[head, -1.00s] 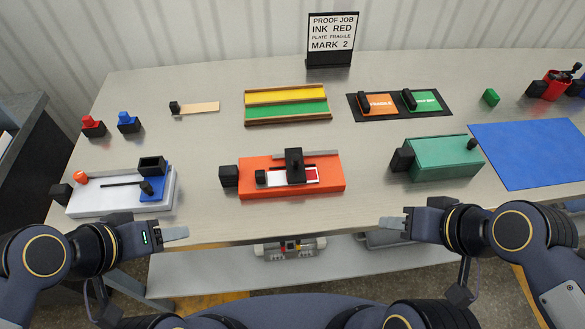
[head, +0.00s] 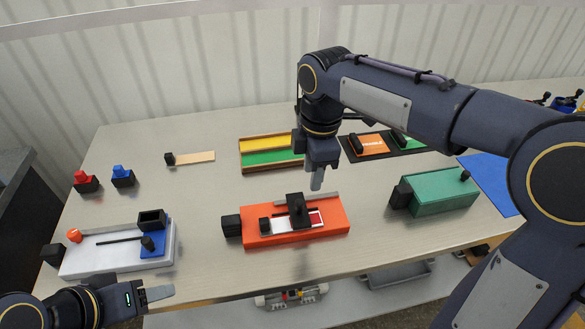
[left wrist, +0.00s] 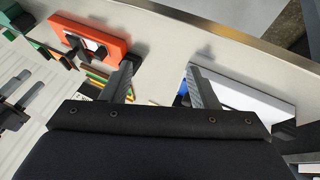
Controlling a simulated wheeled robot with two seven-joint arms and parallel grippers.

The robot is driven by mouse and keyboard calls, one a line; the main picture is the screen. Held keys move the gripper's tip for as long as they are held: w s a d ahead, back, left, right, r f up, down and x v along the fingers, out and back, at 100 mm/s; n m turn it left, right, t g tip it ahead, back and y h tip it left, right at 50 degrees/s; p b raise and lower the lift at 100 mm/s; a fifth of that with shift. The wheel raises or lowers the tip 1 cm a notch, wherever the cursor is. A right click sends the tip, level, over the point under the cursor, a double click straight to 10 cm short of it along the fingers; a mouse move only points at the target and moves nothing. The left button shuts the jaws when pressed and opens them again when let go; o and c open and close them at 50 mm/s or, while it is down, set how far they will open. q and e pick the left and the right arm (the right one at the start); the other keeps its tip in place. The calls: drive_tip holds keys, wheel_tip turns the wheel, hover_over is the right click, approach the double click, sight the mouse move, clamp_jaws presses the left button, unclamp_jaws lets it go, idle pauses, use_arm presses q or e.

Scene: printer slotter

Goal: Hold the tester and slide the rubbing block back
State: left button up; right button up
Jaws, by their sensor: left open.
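The orange tester (head: 330,226) lies at the middle of the table's front part and also shows in the left wrist view (left wrist: 110,38). A black block (head: 231,225) sits at its left end. The upright black rubbing block (head: 298,210) stands over the white and red strip on its top. My right gripper (head: 317,184) points down above and just behind the tester, apart from it; its fingers overlap in the view, so their gap is hidden. My left gripper (head: 158,293) is open and empty in front of the table, left of the tester; its separated fingers show in the left wrist view (left wrist: 160,85).
A white-and-blue device (head: 110,262) stands at the left, a green box (head: 440,193) at the right. Behind are a yellow-green tray (head: 270,167) and a dark mat with orange and green blocks (head: 372,158). Bare table lies between the tester and the green box.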

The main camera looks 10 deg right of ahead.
use_arm(q)
drive_tip(key=shift+a, duration=0.1)
drive_tip(key=m+g+y, duration=0.4)
drive_tip(key=m+g, duration=0.2)
drive_tip(key=m, duration=1.3)
hover_over(234, 219)
wheel_tip(234, 219, down, 4)
drive_tip(key=shift+s+a+f, duration=0.1)
drive_tip(key=shift+f, duration=0.3)
drive_tip(key=f, duration=0.7)
drive_tip(key=shift+d+f, duration=0.2)
drive_tip(key=shift+f, duration=0.1)
use_arm(e)
drive_tip(key=shift+w+a+f+n+h, duration=0.15)
drive_tip(key=shift+w+a+n, duration=0.2)
drive_tip(key=shift+a, duration=0.25)
drive_tip(key=shift+w+a+f+n+h, duration=0.15)
drive_tip(key=shift+w+a+n, duration=0.1)
drive_tip(key=shift+a+n, duration=0.25)
drive_tip(key=shift+r, duration=0.1)
